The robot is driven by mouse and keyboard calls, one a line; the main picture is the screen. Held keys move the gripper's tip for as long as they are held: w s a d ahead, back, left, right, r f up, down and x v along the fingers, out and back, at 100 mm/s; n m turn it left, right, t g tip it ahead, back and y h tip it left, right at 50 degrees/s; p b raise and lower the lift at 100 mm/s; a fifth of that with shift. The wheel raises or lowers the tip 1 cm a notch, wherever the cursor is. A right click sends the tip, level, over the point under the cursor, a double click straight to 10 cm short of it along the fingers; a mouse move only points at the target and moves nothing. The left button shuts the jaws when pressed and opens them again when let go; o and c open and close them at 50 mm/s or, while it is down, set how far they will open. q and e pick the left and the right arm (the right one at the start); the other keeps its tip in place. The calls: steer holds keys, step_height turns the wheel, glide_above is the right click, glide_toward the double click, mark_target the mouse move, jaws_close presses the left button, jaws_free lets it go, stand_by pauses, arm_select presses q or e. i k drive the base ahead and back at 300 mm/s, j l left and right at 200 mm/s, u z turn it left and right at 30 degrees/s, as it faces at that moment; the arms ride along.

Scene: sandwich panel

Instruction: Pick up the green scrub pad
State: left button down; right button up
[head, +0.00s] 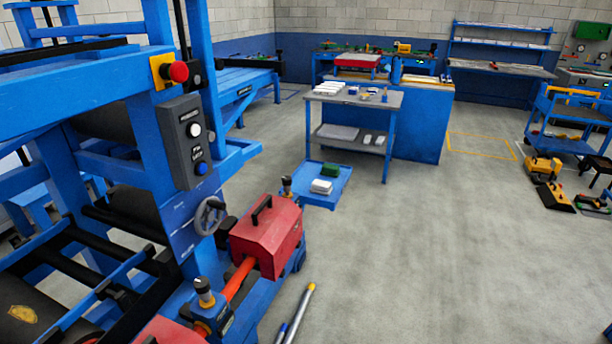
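A small dark green block (330,169), which looks like the green scrub pad, lies on a low blue tray (340,187) near the middle of the head view. A white stacked item (321,186) lies just in front of it on the same tray. The block is small in the picture, so its surface texture cannot be made out. Neither of my grippers shows in the head view.
A large blue machine with a control box (188,140) and red housing (268,236) fills the left side. A grey-topped blue table (388,100) stands behind the tray. Poles (299,314) lie in front.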

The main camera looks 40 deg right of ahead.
mark_target(327, 170)
steer(key=z, duration=1.65)
steer(key=i+l+z, duration=0.1)
steer(key=i+z, duration=0.25)
steer(key=i, duration=2.85)
